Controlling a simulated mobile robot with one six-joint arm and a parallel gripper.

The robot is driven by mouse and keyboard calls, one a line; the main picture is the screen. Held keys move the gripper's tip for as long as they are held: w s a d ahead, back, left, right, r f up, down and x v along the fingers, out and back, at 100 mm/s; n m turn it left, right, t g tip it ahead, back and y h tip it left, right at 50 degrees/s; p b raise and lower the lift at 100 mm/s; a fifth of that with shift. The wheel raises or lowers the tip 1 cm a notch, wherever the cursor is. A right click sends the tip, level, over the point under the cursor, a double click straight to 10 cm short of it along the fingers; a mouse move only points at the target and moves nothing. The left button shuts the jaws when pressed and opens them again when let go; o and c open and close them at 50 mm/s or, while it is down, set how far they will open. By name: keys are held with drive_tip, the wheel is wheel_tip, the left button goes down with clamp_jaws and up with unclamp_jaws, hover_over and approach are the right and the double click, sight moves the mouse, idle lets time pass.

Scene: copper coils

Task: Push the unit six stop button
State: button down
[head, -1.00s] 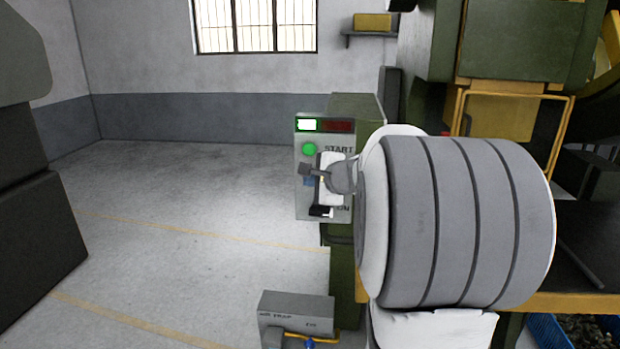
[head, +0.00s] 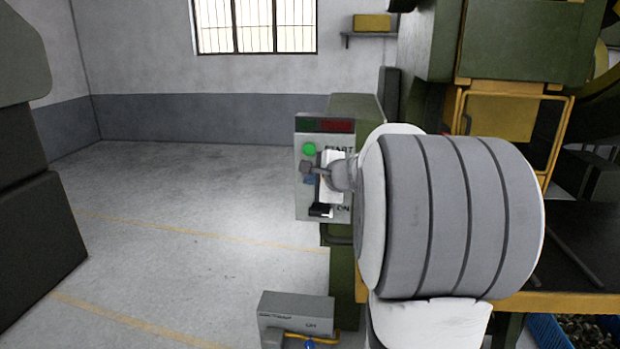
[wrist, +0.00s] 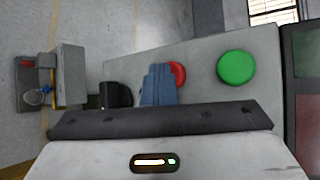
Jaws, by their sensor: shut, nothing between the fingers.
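A grey control panel (head: 301,203) with START and ON lettering faces me in the head view. Its green button (head: 309,149) shows near the top, and also in the wrist view (wrist: 237,67). A red button (wrist: 178,74) shows in the wrist view, partly hidden by the blue fingertips of my gripper (wrist: 158,84). My gripper is shut and empty, right at the red button; I cannot tell whether it touches. In the head view my gripper (head: 308,178) is in front of the panel, and the red button is hidden. No unit number is legible.
A black switch (wrist: 116,95) sits on the panel beside my fingers. The green lamp (head: 310,125) and red lamp (head: 337,126) above look dark. A grey box (head: 297,306) with a yellow pipe stands below. Green machinery (head: 520,40) is at right; open floor (head: 190,220) lies left.

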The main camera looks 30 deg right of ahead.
drive_tip(key=shift+s+a+b, duration=0.4)
drive_tip(key=shift+s+a, duration=0.1)
drive_tip(key=shift+s, duration=0.25)
drive_tip(key=s+a, duration=0.1)
drive_tip(key=s, duration=0.1)
drive_tip(key=s+a+b, duration=0.1)
drive_tip(key=s, duration=0.1)
drive_tip(key=shift+a, duration=0.4)
idle(0.6)
